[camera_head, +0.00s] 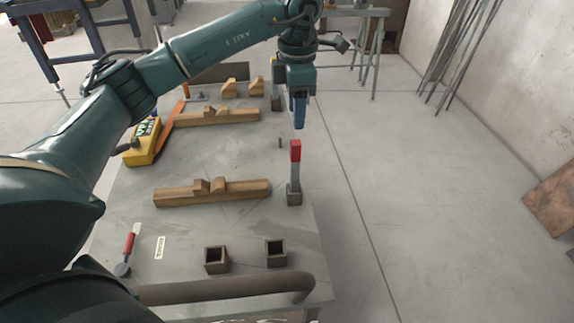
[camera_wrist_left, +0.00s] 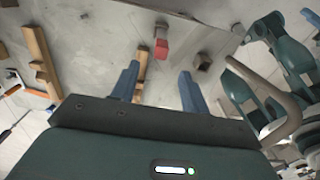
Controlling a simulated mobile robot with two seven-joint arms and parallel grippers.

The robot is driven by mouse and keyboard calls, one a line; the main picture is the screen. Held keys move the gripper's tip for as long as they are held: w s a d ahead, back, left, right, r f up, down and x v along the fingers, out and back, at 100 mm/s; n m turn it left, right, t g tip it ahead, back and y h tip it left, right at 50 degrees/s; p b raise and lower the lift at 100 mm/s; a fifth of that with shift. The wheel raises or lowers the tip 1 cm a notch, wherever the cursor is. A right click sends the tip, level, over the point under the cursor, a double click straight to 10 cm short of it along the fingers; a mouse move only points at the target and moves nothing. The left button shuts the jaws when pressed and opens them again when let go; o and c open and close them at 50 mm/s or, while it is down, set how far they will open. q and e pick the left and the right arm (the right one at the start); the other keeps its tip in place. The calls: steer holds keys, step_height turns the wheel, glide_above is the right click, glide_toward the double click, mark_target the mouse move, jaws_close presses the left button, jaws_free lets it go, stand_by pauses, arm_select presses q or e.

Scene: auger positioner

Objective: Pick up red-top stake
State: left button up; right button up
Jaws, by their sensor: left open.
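The red-top stake (camera_head: 295,172) stands upright in a small dark square socket (camera_head: 294,196) near the right edge of the grey table. Its top is red and its lower shaft is grey. My left gripper (camera_head: 299,124) is above it in the head view, pointing down, with a small gap between fingertips and red top. In the left wrist view the red top (camera_wrist_left: 161,48) shows beyond the two open blue fingers (camera_wrist_left: 158,88), roughly between them. Nothing is between the fingers. My right gripper is not seen.
Wooden blocks with notches (camera_head: 212,192) lie on the table (camera_head: 215,150). Two empty square sockets (camera_head: 216,260) (camera_head: 276,253) stand at the front. A yellow box (camera_head: 143,142) and a red-handled tool (camera_head: 128,252) lie at left.

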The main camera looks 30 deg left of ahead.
mark_target(295, 156)
arm_select(q)
step_height(295, 156, down, 13)
steer(key=shift+s+f+p, duration=0.1)
steer(key=shift+p, duration=0.45)
jaws_close()
stand_by(0.4)
